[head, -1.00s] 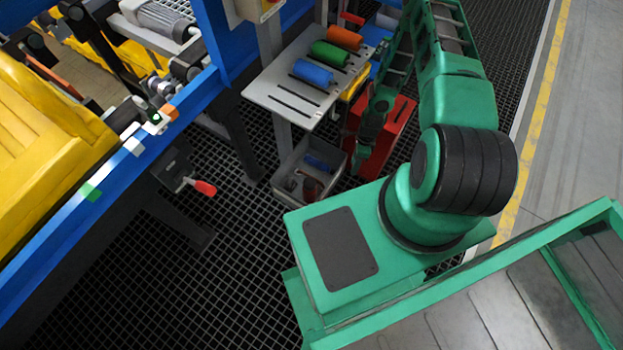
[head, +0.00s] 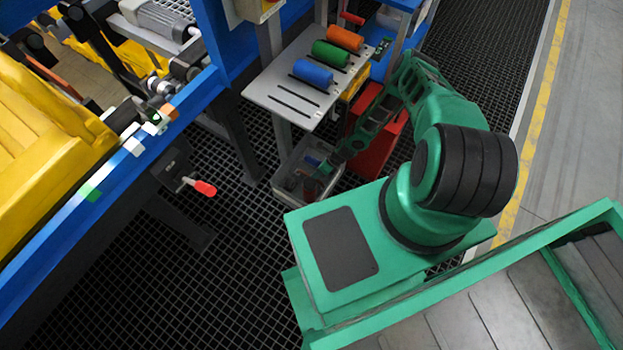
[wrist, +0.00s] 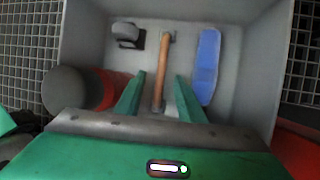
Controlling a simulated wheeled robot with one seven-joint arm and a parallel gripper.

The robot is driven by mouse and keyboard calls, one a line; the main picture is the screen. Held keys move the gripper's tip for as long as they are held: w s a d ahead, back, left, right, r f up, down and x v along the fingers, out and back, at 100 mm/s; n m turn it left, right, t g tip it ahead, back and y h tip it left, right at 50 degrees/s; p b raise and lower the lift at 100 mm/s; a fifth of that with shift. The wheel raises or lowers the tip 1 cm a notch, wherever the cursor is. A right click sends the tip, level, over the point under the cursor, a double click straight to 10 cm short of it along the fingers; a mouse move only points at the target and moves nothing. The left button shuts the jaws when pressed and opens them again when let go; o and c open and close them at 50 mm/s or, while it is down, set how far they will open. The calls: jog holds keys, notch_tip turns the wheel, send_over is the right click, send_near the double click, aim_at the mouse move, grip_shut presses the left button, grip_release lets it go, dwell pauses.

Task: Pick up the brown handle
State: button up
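The brown handle (wrist: 163,70) is a slim brown rod lying in a grey bin (wrist: 250,70), seen in the wrist view. It runs away from me, with dark metal bits at its ends. My gripper (wrist: 159,84) is open, with its green fingers to either side of the handle's near part. I cannot tell how far above the handle the fingertips are. In the head view my gripper (head: 331,164) is at the bin (head: 290,166), and the handle cannot be made out there.
Also in the bin are a blue piece (wrist: 207,65), a grey-and-black part (wrist: 126,34) and a dark cylinder with a red band (wrist: 72,90). A shelf (head: 265,85) with blue, green and orange rollers stands above the bin. A red box (head: 378,148) stands beside it.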

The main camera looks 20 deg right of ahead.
jog(key=shift+x, duration=2.75)
jog(key=shift+d, duration=0.15)
jog(key=shift+c, duration=0.4)
grip_shut()
